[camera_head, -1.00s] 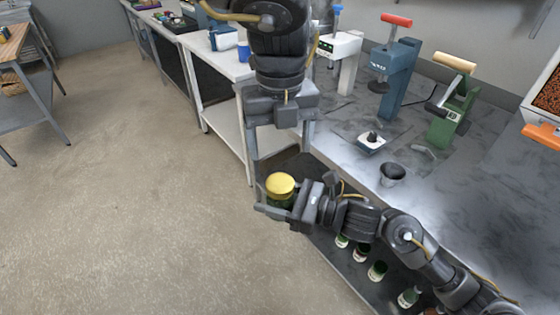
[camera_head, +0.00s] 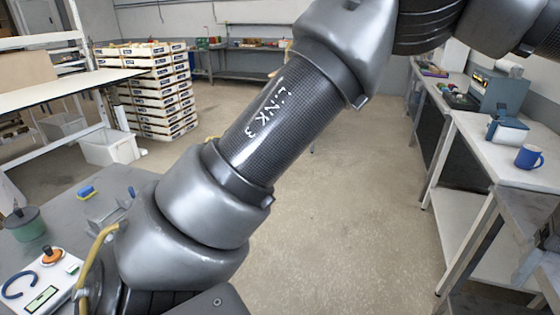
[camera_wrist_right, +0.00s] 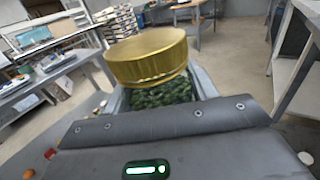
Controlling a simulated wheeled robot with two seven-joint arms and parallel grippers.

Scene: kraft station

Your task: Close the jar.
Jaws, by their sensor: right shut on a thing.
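In the right wrist view my right gripper (camera_wrist_right: 158,93) is shut on a glass jar (camera_wrist_right: 160,92) with green contents. Its two fingers stand on either side of the jar. A gold lid (camera_wrist_right: 148,58) sits on top of the jar and looks slightly tilted in this view. I cannot tell how tightly it is seated. A large part of my arm crosses that view from upper right to lower left. My left gripper is not in view.
A grey table (camera_head: 103,240) stands at the lower left, with a white device (camera_head: 40,290) and a dark green pot (camera_head: 25,224) on it. Stacked crates (camera_head: 158,95) stand behind. A white-topped bench (camera_head: 495,145) with a blue mug (camera_head: 528,157) is on the right. Open floor lies between.

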